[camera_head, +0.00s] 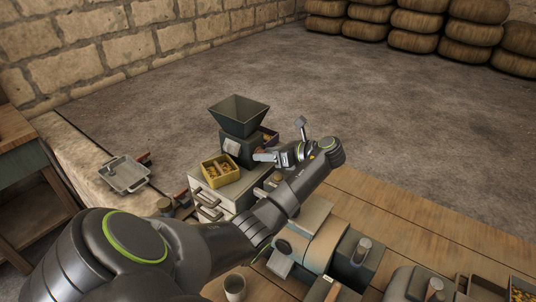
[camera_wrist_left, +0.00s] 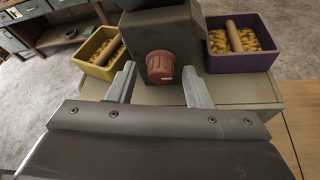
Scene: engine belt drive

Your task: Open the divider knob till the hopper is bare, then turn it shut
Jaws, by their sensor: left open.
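The hopper (camera_head: 239,113) is a dark, wide-mouthed funnel on a grey divider body (camera_head: 236,147). The part of its inside that shows looks dark, and I cannot tell whether anything lies at the bottom. The red-brown divider knob (camera_wrist_left: 160,67) sits on the body's front face, with a small pale mark near its lower edge. My left gripper (camera_wrist_left: 160,82) is open in front of the knob, one finger to each side with gaps. A yellow bin (camera_head: 208,174) and a purple bin (camera_wrist_left: 240,64) flank the body; both hold yellow pieces and a roller-like bar. My right gripper is not in view.
The divider stands on a pale drawer cabinet (camera_head: 207,197). A grey tray (camera_head: 126,179) lies on the ledge at left. A cup (camera_head: 235,287) and machine parts (camera_head: 318,243) are on the wooden table (camera_head: 395,220) below my left arm.

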